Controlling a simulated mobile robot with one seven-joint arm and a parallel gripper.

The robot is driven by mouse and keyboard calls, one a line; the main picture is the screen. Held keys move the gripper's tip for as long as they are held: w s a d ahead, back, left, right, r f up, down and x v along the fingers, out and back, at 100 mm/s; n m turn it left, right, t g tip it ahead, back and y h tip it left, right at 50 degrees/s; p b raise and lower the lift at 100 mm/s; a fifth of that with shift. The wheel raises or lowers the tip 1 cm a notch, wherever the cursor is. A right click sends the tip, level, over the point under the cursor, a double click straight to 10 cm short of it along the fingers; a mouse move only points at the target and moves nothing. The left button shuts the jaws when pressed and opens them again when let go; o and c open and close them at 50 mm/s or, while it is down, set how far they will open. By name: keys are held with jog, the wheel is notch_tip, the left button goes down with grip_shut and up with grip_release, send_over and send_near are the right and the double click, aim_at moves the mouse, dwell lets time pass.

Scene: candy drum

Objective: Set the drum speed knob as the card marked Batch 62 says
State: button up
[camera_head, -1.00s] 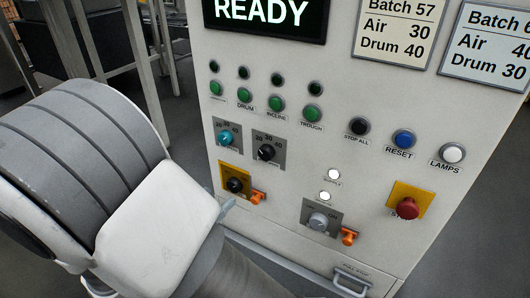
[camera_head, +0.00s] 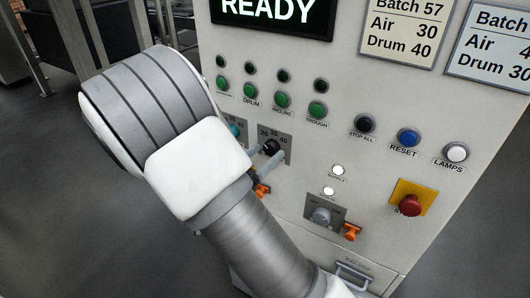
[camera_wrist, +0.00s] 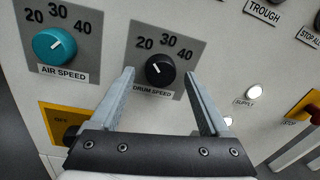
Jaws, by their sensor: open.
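The drum speed knob (camera_wrist: 160,69) is black, on a grey plate marked 20, 30 and 40. Its white pointer line is turned up-left, toward the 20. In the head view the knob (camera_head: 271,147) is partly covered by my fingers. My gripper (camera_wrist: 158,73) is open, with one finger on each side of the knob; I cannot tell whether either touches it. The card at the top right (camera_head: 497,43) is cut off by the frame: its batch number is out of view, and it reads Drum 30. The other card (camera_head: 398,30) reads Batch 57, Air 30, Drum 40.
The teal air speed knob (camera_wrist: 55,45) sits just left, pointer toward 40. A yellow plate (camera_wrist: 62,122) lies below it. Green buttons (camera_head: 317,109) are above. A red stop button (camera_head: 410,205) and an orange tag (camera_head: 352,232) are lower right. The screen (camera_head: 275,12) reads READY.

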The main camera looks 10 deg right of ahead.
jog(key=shift+w+d, duration=0.2)
grip_shut()
dwell(0.4)
jog(key=shift+m, duration=0.3)
jog(key=m+b, duration=0.4)
jog(key=shift+f, duration=0.15)
jog(key=m+b, duration=0.3)
jog(key=b, duration=0.1)
jog(key=shift+m+y, duration=0.3)
jog(key=shift+m, duration=0.1)
jog(key=shift+r, duration=0.25)
